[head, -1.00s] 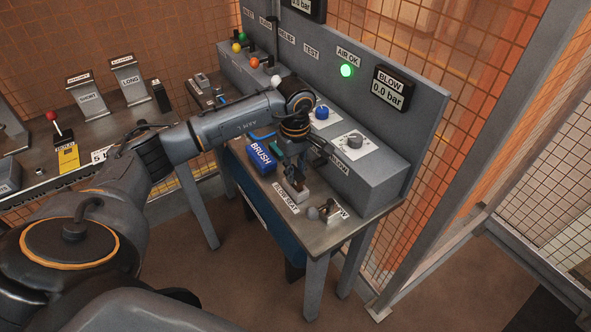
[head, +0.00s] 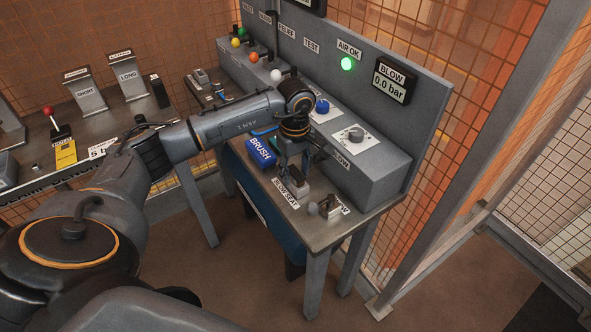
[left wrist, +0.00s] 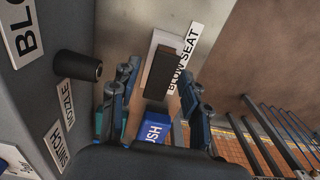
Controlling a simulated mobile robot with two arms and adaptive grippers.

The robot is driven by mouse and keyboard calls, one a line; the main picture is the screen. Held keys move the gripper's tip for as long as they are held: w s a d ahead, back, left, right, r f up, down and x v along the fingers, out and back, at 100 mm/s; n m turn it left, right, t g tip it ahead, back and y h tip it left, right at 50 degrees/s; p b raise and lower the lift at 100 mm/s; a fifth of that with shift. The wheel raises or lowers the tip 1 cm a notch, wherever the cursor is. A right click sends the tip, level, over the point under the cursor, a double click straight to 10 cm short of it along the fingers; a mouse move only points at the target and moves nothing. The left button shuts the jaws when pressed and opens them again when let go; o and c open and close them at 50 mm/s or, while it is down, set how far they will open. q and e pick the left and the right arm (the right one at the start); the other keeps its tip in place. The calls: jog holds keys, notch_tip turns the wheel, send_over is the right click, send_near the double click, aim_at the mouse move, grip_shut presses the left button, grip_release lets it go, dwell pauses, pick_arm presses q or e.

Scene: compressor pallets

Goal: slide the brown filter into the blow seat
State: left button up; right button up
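The brown filter (left wrist: 162,72) shows in the left wrist view as a dark brown block at the pale blow seat (left wrist: 163,38), beside the BLOW SEAT label. How deep it sits in the seat cannot be told. In the head view the filter (head: 295,181) is a small dark shape at the grey seat block (head: 301,193) on the small bench. My left gripper (head: 293,165) is above it; in the left wrist view its fingers (left wrist: 158,90) are spread, with a gap on each side of the filter. My right gripper is not in view.
The blue BRUSH box (head: 260,153) stands close to the left of my gripper. A dark nozzle (left wrist: 78,66) juts from the grey console (head: 365,172) behind. A small valve (head: 327,206) stands at the bench's front right. The blow gauge (head: 391,84) reads 0.0 bar.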

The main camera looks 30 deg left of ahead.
aim_at(295, 173)
pick_arm(q)
jog(key=shift+r, duration=0.1)
notch_tip(295, 173, up, 12)
dwell(0.5)
dwell(0.5)
